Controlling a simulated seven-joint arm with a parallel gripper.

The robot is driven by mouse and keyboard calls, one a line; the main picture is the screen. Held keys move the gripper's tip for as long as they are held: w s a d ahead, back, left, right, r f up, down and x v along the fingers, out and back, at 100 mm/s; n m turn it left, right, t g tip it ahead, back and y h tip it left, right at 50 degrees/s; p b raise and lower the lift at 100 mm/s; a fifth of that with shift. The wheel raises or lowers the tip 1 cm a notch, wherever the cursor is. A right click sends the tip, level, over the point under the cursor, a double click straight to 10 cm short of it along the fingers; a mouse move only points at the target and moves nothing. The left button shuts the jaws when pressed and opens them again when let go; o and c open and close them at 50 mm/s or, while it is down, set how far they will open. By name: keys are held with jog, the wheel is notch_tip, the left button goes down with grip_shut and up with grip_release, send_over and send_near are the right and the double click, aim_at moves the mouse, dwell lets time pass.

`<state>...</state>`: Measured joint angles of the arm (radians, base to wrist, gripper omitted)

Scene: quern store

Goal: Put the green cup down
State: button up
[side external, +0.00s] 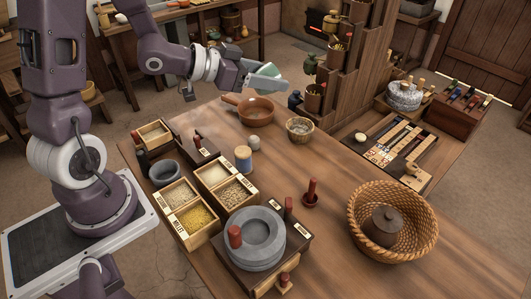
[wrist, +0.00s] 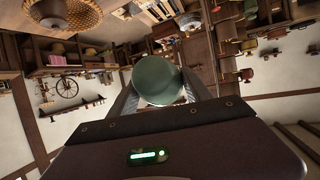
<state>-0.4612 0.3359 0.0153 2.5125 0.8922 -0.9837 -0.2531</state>
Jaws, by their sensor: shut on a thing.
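The green cup (wrist: 158,80) sits between the two fingers of my gripper (wrist: 160,92) in the wrist view, its round pale green face toward the camera. In the side view the green cup (side external: 268,70) shows only partly, behind the fingers. My gripper (side external: 270,82) is shut on it and holds it in the air, above the far edge of the wooden table (side external: 335,235). The cup touches nothing below it. The fingers hide part of the cup, and I cannot tell how far it is tilted.
A brown pan (side external: 257,112), a small basket (side external: 300,129) and a pale ball (side external: 254,142) stand below the gripper. A stone quern (side external: 256,250), grain boxes (side external: 187,220) and a large wicker basket (side external: 428,228) stand nearer. A tall wooden rack (side external: 363,65) rises to the right. Bare table lies around the middle.

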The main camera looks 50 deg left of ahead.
jog(key=w+a+f+n+y, duration=0.2)
jog(key=w+a+f+y, duration=0.15)
jog(key=w+a, duration=0.45)
jog(key=a+f+n+y, duration=0.3)
jog(key=a+f, duration=0.6)
jog(key=a, duration=0.4)
jog(key=a+f+n+y, duration=0.3)
jog(key=a+f, duration=0.7)
jog(key=a, duration=0.4)
jog(key=shift+s+a+g, duration=0.2)
jog(key=shift+a+g, duration=0.05)
jog(key=shift+g, duration=0.05)
notch_tip(320, 180, down, 10)
jog(key=shift+r, duration=0.25)
